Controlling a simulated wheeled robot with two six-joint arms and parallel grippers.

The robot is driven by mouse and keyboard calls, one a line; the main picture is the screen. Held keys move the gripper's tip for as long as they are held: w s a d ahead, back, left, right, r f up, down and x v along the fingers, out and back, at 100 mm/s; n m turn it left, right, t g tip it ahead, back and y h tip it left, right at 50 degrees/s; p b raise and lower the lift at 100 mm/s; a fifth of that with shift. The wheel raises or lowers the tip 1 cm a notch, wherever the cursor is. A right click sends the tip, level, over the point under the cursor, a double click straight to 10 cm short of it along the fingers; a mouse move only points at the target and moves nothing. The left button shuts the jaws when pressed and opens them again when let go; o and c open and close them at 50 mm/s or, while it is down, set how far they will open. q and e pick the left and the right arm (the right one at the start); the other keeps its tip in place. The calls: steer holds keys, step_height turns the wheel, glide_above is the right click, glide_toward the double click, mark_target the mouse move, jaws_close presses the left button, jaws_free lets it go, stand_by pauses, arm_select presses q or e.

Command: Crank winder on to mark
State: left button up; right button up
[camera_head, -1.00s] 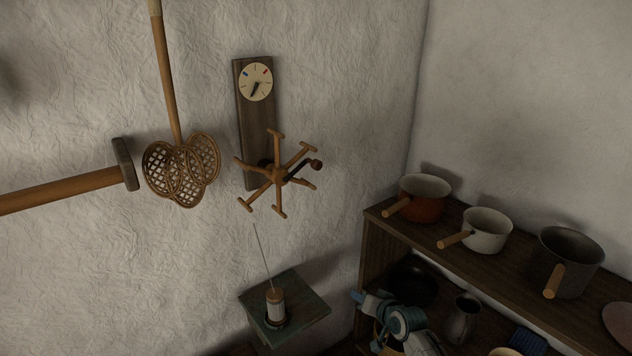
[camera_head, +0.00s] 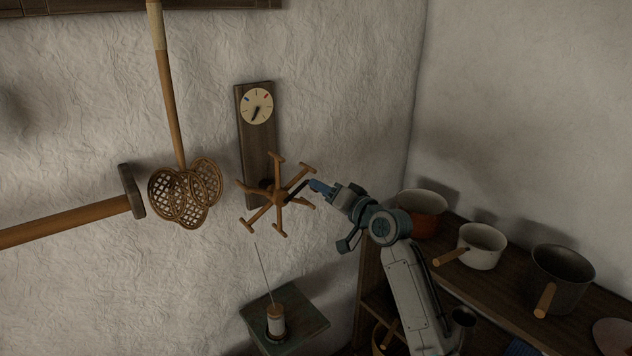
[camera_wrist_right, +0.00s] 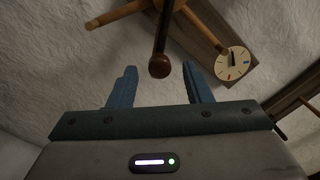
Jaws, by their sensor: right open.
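The wooden winder (camera_head: 278,197), with several spoke arms, is mounted on a dark wall board (camera_head: 257,150). Above it is a pale round dial (camera_head: 256,106) with red and blue marks; its black pointer points down and slightly left. The dial also shows in the right wrist view (camera_wrist_right: 236,64). My right gripper (camera_head: 314,186) is at the winder's crank, covering the knob in the head view. In the right wrist view my open jaws (camera_wrist_right: 160,86) have the round brown crank knob (camera_wrist_right: 159,66) between them, with gaps on both sides. My left gripper is out of view.
A spool (camera_head: 276,320) with a thin upright line stands on a small green shelf (camera_head: 312,318) below. Pots, including a white one (camera_head: 482,246), stand on a shelf at the right.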

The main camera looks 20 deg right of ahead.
mark_target(316, 191)
steer(key=shift+p+x, duration=0.35)
steer(key=shift+x, duration=1.35)
jaws_close()
